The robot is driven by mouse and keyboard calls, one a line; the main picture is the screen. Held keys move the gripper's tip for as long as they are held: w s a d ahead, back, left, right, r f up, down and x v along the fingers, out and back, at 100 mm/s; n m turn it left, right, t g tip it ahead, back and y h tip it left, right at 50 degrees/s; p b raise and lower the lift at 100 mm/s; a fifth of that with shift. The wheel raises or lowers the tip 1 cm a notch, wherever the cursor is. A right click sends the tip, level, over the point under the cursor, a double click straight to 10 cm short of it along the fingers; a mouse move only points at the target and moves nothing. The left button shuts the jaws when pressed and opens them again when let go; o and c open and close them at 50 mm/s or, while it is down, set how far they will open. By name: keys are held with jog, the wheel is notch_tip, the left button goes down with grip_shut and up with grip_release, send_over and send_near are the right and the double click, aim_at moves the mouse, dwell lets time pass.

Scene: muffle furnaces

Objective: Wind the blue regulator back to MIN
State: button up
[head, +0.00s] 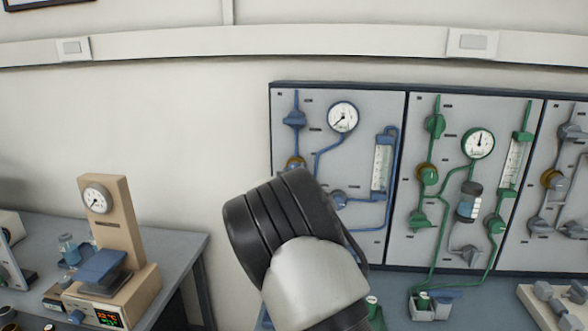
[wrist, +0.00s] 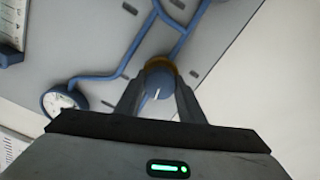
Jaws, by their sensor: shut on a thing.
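The blue regulator knob (wrist: 159,82) has a brass collar behind it and a short white mark on its face. My gripper (wrist: 158,97) has one finger on each side of the knob and is shut on it. In the head view the brass collar of the regulator (head: 296,162) shows just above my dark wrist, which hides my fingers and most of the knob. The blue line's round gauge (head: 342,117) is up and right of the regulator, its needle pointing to the lower left. The gauge also shows in the wrist view (wrist: 64,101). No MIN lettering is legible.
On the same panel are a blue upper valve (head: 294,118), a flow tube (head: 381,168) and a lower blue valve (head: 338,200). A green-piped panel (head: 400,235) stands to the right. A beige instrument (head: 115,225) sits on the left bench.

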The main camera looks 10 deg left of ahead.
jog(key=n+p, duration=0.2)
jog(key=n, duration=0.1)
jog(key=shift+r+n, duration=0.15)
jog(key=shift+n, duration=0.25)
jog(key=n+p, duration=0.2)
jog(key=n, duration=0.2)
jog(key=shift+n, duration=0.3)
jog(key=n, duration=0.4)
jog(key=shift+f, duration=0.2)
jog(key=shift+n, duration=1.7)
jog(key=o, duration=1)
jog(key=shift+o, duration=0.2)
jog(key=s, duration=1.7)
jog(key=shift+s+a, duration=0.2)
jog(key=shift+a, duration=0.1)
